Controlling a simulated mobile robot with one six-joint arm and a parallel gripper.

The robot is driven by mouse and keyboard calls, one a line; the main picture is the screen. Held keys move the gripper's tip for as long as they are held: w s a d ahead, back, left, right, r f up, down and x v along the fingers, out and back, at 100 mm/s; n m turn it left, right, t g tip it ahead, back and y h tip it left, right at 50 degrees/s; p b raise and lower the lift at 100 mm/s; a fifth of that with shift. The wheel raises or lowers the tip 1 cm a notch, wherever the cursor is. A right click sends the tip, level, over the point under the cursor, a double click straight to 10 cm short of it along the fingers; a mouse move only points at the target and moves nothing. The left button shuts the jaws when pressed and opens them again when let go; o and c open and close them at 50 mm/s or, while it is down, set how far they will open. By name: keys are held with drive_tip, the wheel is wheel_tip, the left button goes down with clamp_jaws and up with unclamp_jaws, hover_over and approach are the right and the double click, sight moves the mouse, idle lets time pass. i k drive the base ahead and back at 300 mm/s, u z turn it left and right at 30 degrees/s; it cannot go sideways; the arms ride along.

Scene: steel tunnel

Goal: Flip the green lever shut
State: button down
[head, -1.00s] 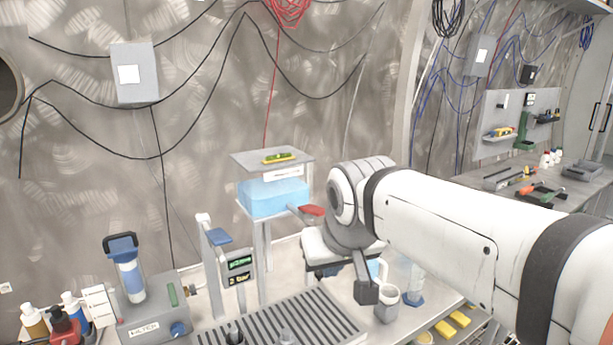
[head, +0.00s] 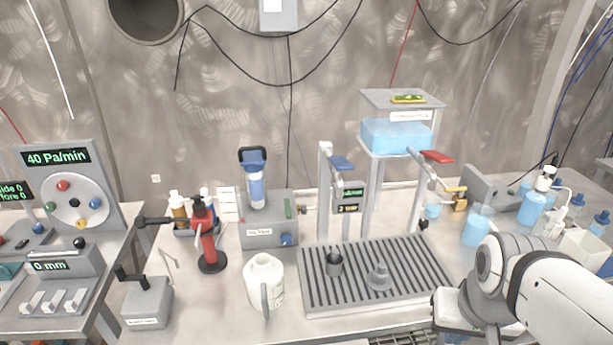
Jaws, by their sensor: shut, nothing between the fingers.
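I see no clear green lever. My arm comes in at the lower right, beyond the drip tray's right end. The fingers of my gripper are below the picture edge.
Several bottles and a blue beaker (head: 476,230) crowd the right side.

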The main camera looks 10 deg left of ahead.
sight(286, 201)
drive_tip(key=z, duration=0.05)
drive_tip(key=k, duration=0.9)
drive_tip(key=u, duration=0.7)
drive_tip(key=i, duration=1)
drive_tip(key=u, duration=0.05)
